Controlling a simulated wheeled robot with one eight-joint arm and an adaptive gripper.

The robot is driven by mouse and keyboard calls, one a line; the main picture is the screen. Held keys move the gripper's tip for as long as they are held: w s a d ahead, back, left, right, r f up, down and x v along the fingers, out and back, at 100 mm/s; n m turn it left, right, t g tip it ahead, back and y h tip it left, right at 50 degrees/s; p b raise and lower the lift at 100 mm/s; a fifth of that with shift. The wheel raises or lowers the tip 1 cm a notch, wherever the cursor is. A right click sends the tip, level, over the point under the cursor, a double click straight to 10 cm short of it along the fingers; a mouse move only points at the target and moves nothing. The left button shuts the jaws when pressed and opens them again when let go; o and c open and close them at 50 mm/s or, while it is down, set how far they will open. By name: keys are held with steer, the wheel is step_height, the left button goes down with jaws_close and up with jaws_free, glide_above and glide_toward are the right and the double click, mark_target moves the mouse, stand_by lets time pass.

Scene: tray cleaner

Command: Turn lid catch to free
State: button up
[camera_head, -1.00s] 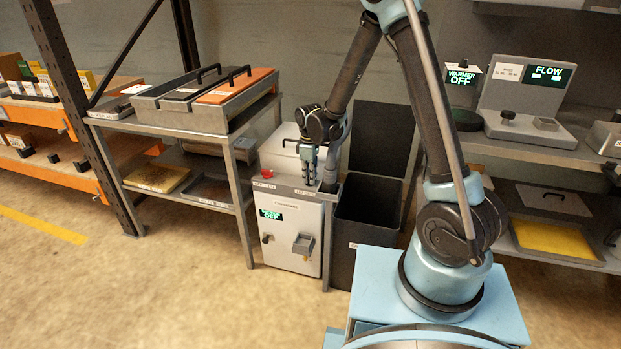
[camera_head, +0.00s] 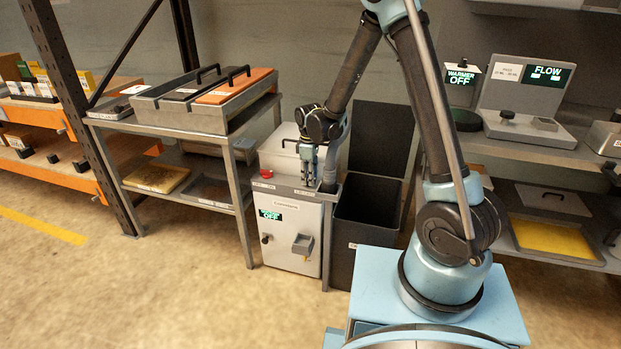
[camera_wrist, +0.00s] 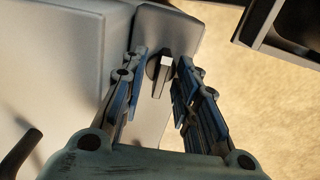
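The lid catch (camera_wrist: 163,66) shows in the wrist view as a dark round knob with a pale raised bar, set on a grey plate. My gripper (camera_wrist: 159,75) is open, with one finger on each side of the catch. Gaps seem to show between the fingers and the bar; I cannot tell about contact. In the head view my gripper (camera_head: 309,178) points down over the right part of the cleaner's top. The cleaner (camera_head: 286,219) is a pale cabinet whose display reads OFF. Its pale lid (camera_head: 280,147) looks closed. The catch is hidden there by the gripper.
A red knob (camera_head: 265,174) sits left of the gripper on the cleaner's top. A dark open bin (camera_head: 368,205) stands close on the right. A grey rack (camera_head: 237,168) with trays is on the left. The floor in front is clear.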

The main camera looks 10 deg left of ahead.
step_height(320, 180, up, 12)
steer(key=shift+f, duration=0.15)
stand_by(0.5)
steer(key=s+d+r+m, duration=0.2)
steer(key=d+r, duration=0.1)
steer(key=d, duration=0.5)
steer(key=s+d+r+m+t, duration=0.1)
steer(key=s+d+r+m, duration=0.2)
steer(key=d, duration=0.5)
steer(key=s+d+r+m, duration=0.15)
steer(key=d+r, duration=0.25)
steer(key=d, duration=0.4)
steer(key=s+d+f+m, duration=0.2)
steer(key=s+d+m, duration=0.3)
steer(key=s+d, duration=0.3)
steer(key=s+d+f+m+t, duration=0.1)
steer(key=s+d+f+m, duration=0.2)
steer(key=s+d, duration=0.6)
steer(key=shift+s+f+m, duration=0.15)
steer(key=shift+f+m, duration=0.1)
steer(key=shift+m, duration=1)
steer(key=shift+a, duration=0.1)
